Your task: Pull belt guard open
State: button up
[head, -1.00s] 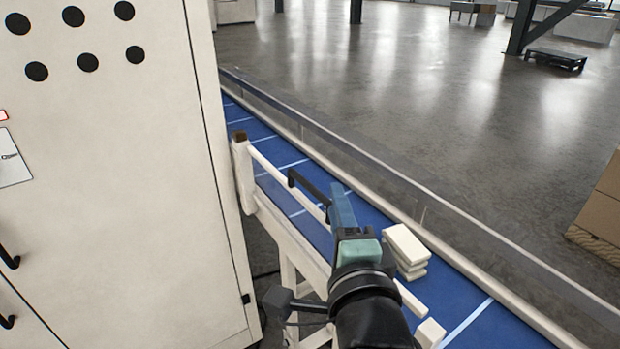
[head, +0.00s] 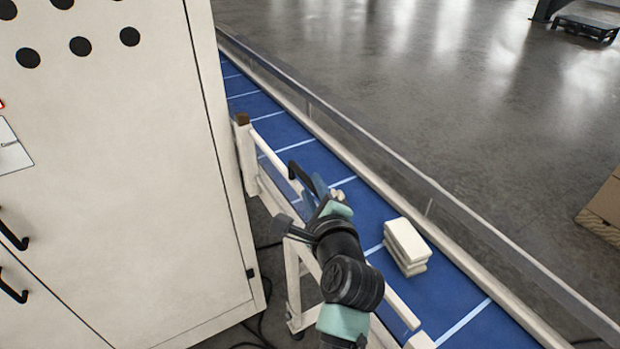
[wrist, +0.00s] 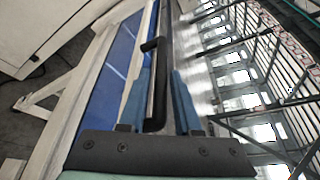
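The belt guard shows as a white rail (head: 275,160) along the near side of the blue conveyor belt, running from a brown-topped post. A black bar handle (head: 304,182) stands on it. My gripper (head: 314,190) is at this handle, with its blue fingers partly hidden by my wrist in the head view. In the wrist view the handle (wrist: 158,92) lies between the two fingers of my gripper (wrist: 161,76). The fingers are spread, with a narrow gap seen beside the handle; firm contact is not visible.
A tall cream cabinet (head: 120,190) with black handles stands close on the left. A stack of pale blocks (head: 406,245) lies on the blue belt (head: 345,210), right of my arm. A clear side wall (head: 400,180) runs along the far belt edge. Open floor lies beyond.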

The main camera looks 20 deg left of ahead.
jog(key=shift+x, duration=1.45)
grip_shut()
dwell(0.4)
